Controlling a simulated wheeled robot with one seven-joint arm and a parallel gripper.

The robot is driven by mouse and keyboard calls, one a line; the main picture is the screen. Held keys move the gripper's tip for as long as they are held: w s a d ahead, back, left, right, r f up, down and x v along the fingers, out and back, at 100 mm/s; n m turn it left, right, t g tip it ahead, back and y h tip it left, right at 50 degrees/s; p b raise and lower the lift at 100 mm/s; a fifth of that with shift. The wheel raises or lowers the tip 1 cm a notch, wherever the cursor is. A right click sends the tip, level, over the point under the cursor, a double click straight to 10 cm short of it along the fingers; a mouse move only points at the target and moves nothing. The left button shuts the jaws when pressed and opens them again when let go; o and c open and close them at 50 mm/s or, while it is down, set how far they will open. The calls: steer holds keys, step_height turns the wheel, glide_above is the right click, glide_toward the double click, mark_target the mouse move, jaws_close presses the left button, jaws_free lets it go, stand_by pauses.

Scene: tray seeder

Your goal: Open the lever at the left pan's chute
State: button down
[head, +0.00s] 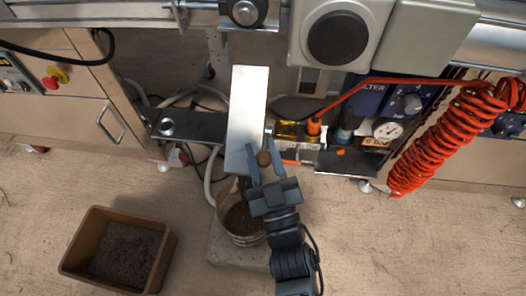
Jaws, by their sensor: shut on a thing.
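A pale metal chute (248,105) slopes down in the middle of the head view, with its lower end above a bucket. My gripper (262,150) is at the chute's lower right edge. Its two fingers are around a small brown round knob (264,158), which looks like the lever's handle, and are shut on it. The rest of the lever is hidden by the fingers and the chute, so I cannot tell its angle. The pan above the chute is not clearly in view.
A bucket (240,222) with dark soil stands under the chute on a slab (226,252). A brown tub (78,245) of soil is on the floor at left. A red coiled hose (440,142) hangs at right beside a gauge (387,130). Floor at lower right is clear.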

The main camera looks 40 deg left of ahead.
steer(key=shift+s+a+f+g, duration=0.2)
steer(key=shift+s+a+g, duration=0.1)
steer(key=shift+s+g, duration=0.15)
steer(key=c, duration=1.1)
jaws_free()
steer(key=shift+o, duration=1.4)
steer(key=shift+r+t, duration=0.1)
steer(key=shift+t, duration=0.25)
steer(key=shift+o, duration=0.2)
steer(key=shift+w, duration=0.15)
steer(key=shift+d, duration=0.1)
steer(key=p+v, duration=0.2)
steer(key=v, duration=0.5)
steer(key=shift+s+d, duration=0.2)
steer(key=shift+d, duration=0.05)
